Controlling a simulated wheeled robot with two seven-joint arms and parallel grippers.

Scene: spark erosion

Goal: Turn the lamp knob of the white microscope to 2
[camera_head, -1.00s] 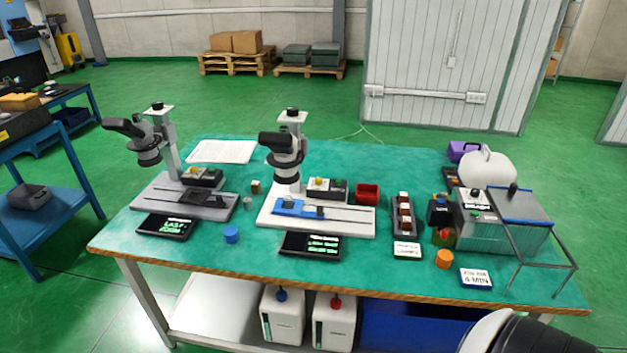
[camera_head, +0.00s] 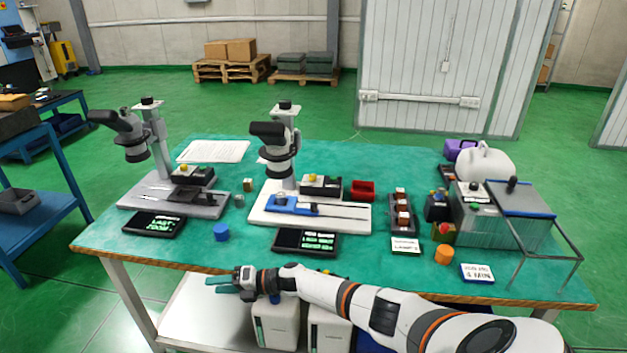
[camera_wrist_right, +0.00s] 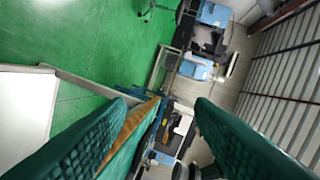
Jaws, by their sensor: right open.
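The white microscope (camera_head: 283,150) stands on a white base plate (camera_head: 350,224) at the middle of the table, with a blue slide part (camera_head: 292,206) on the base. The knob's setting is too small to read. My right gripper (camera_head: 218,284) is in front of the table's front edge, left of and well below the white microscope, apart from it. Its green fingers are apart and empty in the right wrist view (camera_wrist_right: 165,110). My left gripper is not in view.
A grey microscope (camera_head: 130,140) with its own yellow-knobbed box (camera_head: 190,175) stands at left. Black display panels (camera_head: 305,242) (camera_head: 154,223), a blue cylinder (camera_head: 221,232) and a red box (camera_head: 362,190) lie nearby. A wire-framed tank (camera_head: 520,205) stands at right. White canisters (camera_head: 276,325) are under the table.

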